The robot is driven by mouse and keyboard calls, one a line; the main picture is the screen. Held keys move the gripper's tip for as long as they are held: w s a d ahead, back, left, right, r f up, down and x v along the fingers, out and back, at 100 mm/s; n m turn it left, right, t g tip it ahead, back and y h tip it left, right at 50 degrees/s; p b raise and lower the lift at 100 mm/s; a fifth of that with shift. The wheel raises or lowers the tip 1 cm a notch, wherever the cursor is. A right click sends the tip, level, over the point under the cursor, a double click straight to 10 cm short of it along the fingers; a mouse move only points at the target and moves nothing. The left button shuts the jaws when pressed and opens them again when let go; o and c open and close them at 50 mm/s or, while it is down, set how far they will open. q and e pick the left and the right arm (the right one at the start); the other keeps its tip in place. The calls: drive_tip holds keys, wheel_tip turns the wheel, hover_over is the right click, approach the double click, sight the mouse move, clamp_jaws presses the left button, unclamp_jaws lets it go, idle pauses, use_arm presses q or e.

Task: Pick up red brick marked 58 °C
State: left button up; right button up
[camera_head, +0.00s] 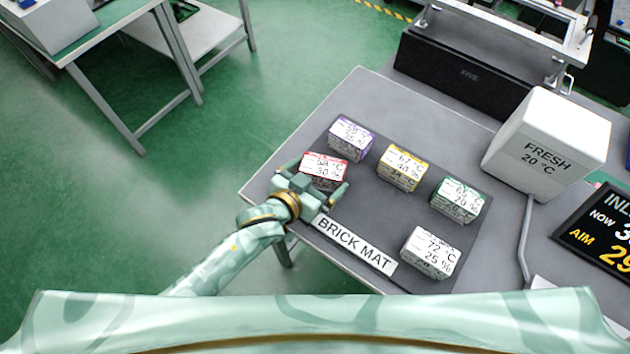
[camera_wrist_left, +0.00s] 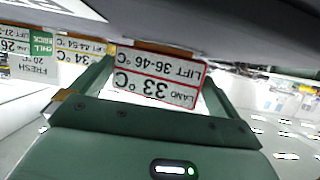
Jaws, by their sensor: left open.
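The red brick (camera_head: 323,170) sits at the left of the dark brick mat (camera_head: 392,213). Its top label has a red edge and two lines of print, too small for me to read surely as 58 °C. My left gripper (camera_head: 316,179) is open, with one finger on each side of the red brick. In the left wrist view a red-edged label (camera_wrist_left: 158,78) reading 33 °C, upside down, shows between the two fingers. Whether the fingers touch the brick is unclear. My right gripper is not in view.
A purple brick (camera_head: 351,137), a yellow brick (camera_head: 402,168), a green brick (camera_head: 457,199) and a white-topped brick (camera_head: 431,252) share the mat. A white FRESH box (camera_head: 547,143) stands right, near a dark display (camera_head: 601,233). The table's left corner is bare.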

use_arm(q)
drive_tip(key=shift+w+d+f, duration=0.25)
drive_tip(key=shift+w+d, duration=0.05)
drive_tip(key=shift+d, duration=0.15)
drive_tip(key=shift+a+r, duration=0.1)
drive_tip(key=shift+c, duration=0.7)
drive_tip(key=c, duration=1)
